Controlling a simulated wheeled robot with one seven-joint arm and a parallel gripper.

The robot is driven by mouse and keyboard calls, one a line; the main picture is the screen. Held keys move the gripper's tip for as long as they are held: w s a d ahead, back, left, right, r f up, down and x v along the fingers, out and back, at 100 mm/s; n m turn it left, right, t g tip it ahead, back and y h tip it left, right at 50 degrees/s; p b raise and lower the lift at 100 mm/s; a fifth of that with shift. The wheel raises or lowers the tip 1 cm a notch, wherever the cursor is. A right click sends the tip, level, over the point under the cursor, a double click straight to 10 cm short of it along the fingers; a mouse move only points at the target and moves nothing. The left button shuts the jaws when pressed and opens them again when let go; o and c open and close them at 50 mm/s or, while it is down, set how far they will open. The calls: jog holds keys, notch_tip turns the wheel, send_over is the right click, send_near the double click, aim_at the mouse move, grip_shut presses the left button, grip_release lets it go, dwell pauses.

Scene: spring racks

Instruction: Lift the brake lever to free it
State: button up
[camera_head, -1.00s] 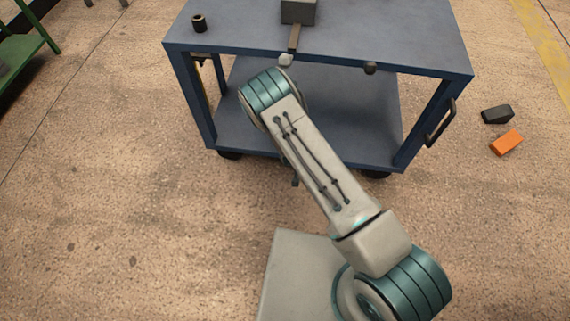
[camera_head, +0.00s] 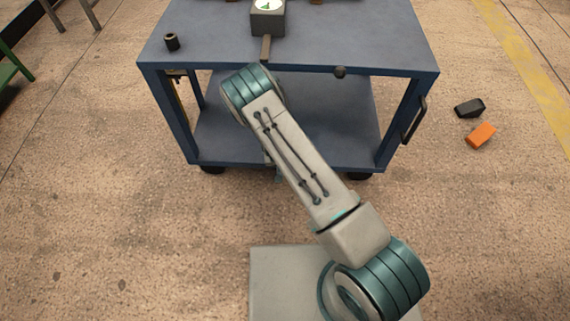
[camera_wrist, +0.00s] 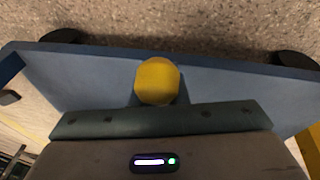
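In the wrist view a yellow round knob (camera_wrist: 158,80), which looks like the end of the brake lever, stands in front of the blue cart's lower shelf (camera_wrist: 80,80). My gripper (camera_wrist: 158,100) is right at the knob, with short dark finger parts showing on both sides of it. Whether the fingers press on the knob I cannot tell. The lever's shaft is hidden. In the head view the blue cart (camera_head: 385,40) stands ahead, and my arm hides the knob and most of the gripper, low at the cart's front.
A black block (camera_head: 469,107) and an orange block (camera_head: 481,136) lie on the floor at right.

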jog(key=o, duration=0.4)
jog(key=shift+s+a, duration=0.1)
jog(key=shift+s, duration=0.25)
jog(key=shift+w, duration=0.1)
jog(key=shift+w+r, duration=0.1)
jog(key=shift+r, duration=0.1)
jog(key=p+v, duration=0.3)
jog(key=v, duration=1)
jog(key=shift+r, duration=0.25)
